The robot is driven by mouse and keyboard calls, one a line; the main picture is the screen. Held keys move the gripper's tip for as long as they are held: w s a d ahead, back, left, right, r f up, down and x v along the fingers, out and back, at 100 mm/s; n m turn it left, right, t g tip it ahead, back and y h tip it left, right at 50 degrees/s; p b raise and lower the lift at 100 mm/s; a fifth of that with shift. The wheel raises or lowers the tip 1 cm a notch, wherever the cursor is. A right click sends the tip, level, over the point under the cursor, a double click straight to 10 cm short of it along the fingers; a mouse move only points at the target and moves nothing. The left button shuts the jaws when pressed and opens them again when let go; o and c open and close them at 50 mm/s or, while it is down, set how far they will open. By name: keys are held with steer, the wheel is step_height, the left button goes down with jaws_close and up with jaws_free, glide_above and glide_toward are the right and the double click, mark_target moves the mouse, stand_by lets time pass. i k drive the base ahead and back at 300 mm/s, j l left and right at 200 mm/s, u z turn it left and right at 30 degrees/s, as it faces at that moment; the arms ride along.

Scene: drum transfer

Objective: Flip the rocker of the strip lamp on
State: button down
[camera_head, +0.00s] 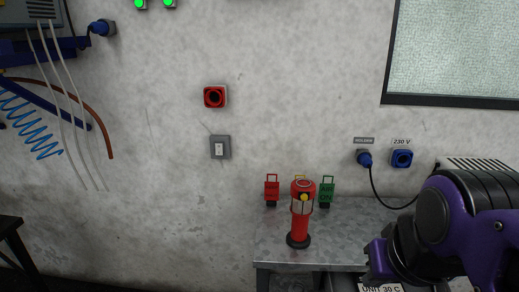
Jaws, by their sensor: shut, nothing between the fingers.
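A grey wall switch box (220,147) with a small white rocker (219,149) sits on the concrete wall, left of centre. Which way the rocker is tipped is too small to tell. No strip lamp is clearly seen, and no label ties this switch to one. My purple gripper (376,262) is at the lower right, at the end of my arm, in front of the bench. It is shut and empty, well to the right of and below the switch, and apart from it.
Hoses (75,110) hang at left.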

mark_target(219, 147)
steer(key=i+j, duration=0.1)
steer(key=j, duration=0.75)
steer(key=i+j, duration=0.1)
steer(key=j, duration=0.75)
steer(key=i+j, duration=0.2)
steer(key=j, duration=0.2)
steer(key=i+j, duration=0.2)
steer(key=j, duration=0.2)
steer(key=i+j, duration=0.4)
steer(key=k, duration=0.45)
steer(key=k+l+u, duration=0.25)
steer(key=i, duration=0.5)
steer(key=i+j+z, duration=0.1)
steer(key=i+z, duration=0.2)
